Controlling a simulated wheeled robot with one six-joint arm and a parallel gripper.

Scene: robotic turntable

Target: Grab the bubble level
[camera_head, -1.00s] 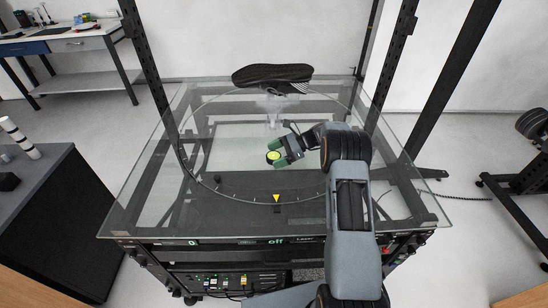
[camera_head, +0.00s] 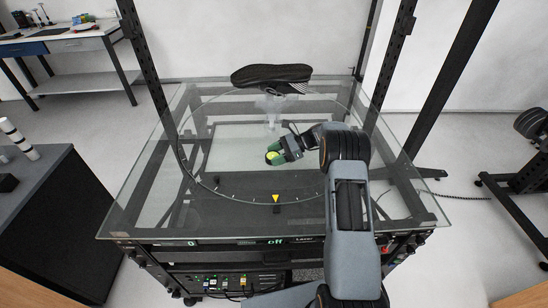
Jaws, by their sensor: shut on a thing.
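The bubble level (camera_head: 271,157) is a small round dark piece with a yellow-green face. It sits near the middle of the glass turntable (camera_head: 225,187). My gripper (camera_head: 278,154), with green fingers, reaches it from the right and is shut on it. Part of the level is covered by the fingers. I cannot tell whether it still touches the glass.
A black shoe-like object (camera_head: 272,75) lies at the back edge of the glass. A yellow triangular marker (camera_head: 276,198) is at the front of the ring. Dark upright posts (camera_head: 148,75) stand at the back left and right. The left part of the glass is clear.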

